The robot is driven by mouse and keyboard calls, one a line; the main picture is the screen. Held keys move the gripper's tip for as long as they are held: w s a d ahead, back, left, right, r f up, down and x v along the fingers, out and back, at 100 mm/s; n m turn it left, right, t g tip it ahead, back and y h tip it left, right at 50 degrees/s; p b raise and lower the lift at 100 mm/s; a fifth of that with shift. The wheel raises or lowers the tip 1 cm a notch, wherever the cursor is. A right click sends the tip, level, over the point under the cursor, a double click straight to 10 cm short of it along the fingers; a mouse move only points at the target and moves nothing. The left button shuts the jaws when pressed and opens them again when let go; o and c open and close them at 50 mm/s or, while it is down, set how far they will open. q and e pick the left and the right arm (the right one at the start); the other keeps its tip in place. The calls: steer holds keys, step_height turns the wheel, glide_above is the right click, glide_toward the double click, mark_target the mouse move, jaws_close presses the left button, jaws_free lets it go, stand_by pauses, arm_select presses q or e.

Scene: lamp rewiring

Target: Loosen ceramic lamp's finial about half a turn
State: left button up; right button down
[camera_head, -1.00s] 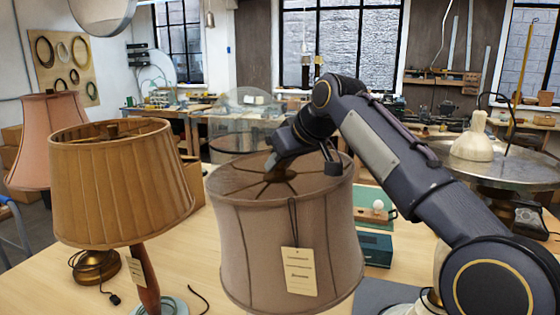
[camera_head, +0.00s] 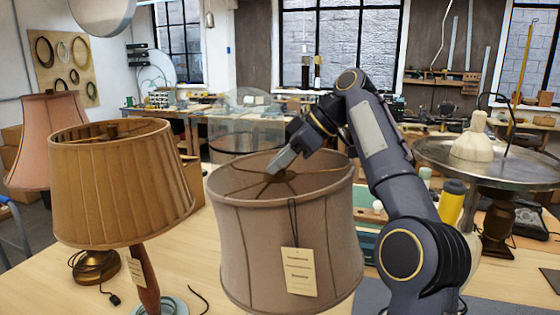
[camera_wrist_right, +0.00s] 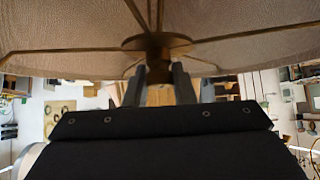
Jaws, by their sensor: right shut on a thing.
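The lamp with the taupe drum shade (camera_head: 245,235) stands in the middle of the head view, a paper tag (camera_head: 299,272) hanging on its front. Its base is mostly hidden below the shade. A brass hub (camera_head: 284,177) with spokes sits in the shade's open top. My right gripper (camera_head: 274,169) reaches in from the upper right, its fingertips at this hub. In the right wrist view, my right gripper (camera_wrist_right: 159,84) is shut on the small finial (camera_wrist_right: 158,72) against the round brass hub (camera_wrist_right: 156,42). The fingers hide most of the finial. My left gripper is not in view.
A lamp with a pleated amber shade (camera_head: 118,190) stands close on the left, a pink-shaded lamp (camera_head: 47,130) behind it. A yellow container (camera_head: 451,201) stands beside my right arm. A round metal table (camera_head: 430,152) is at the right. Bare wood shows at front left.

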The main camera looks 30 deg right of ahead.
stand_by(0.4)
steer(key=c, duration=1.2)
jaws_free()
